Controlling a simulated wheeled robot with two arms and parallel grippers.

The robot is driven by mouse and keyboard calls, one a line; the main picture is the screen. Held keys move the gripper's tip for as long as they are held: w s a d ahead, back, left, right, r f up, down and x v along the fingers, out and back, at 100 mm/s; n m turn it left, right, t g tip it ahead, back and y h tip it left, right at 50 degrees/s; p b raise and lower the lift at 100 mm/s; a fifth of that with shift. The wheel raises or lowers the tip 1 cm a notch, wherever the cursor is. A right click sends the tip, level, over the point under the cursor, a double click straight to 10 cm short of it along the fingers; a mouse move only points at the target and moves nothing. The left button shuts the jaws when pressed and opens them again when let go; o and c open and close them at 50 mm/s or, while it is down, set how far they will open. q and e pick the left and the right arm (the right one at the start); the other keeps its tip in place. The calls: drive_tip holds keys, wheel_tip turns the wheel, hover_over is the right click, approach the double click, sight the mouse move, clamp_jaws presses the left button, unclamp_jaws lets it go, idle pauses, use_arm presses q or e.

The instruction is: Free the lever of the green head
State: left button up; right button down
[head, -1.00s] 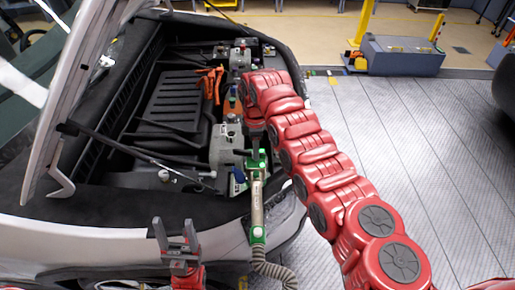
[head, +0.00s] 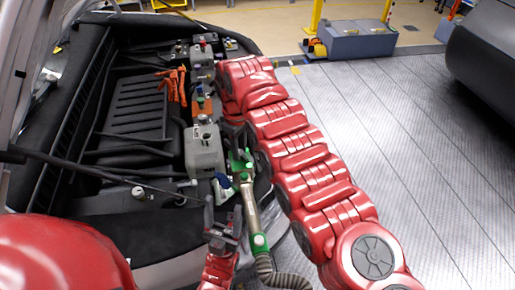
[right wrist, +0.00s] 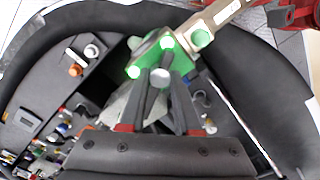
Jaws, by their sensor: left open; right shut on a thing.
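The green head (head: 240,162) sits at the front right of the open engine bay, on the end of a pale metal wand (head: 251,205). In the right wrist view the green head (right wrist: 150,60) shows bright green lights. My right gripper (right wrist: 160,85) is shut on the green head; in the head view its jaws are largely hidden by my arm. A round silver piece shows between its fingers, but I cannot tell whether it is the lever. My left gripper (head: 222,215) is open and empty, just left of the wand and below the head.
A grey reservoir (head: 204,150) stands left of the green head. Orange cables (head: 176,85) lie farther back. A corrugated hose (head: 280,278) hangs from the wand's lower end. A thin dark rod crosses the bay at left.

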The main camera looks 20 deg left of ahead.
drive_tip(key=m, duration=0.2)
drive_tip(key=shift+m, duration=1.8)
drive_tip(key=c, duration=0.6)
unclamp_jaws()
wheel_tip(320, 180, up, 12)
drive_tip(key=p, duration=1)
drive_tip(key=shift+p, duration=0.35)
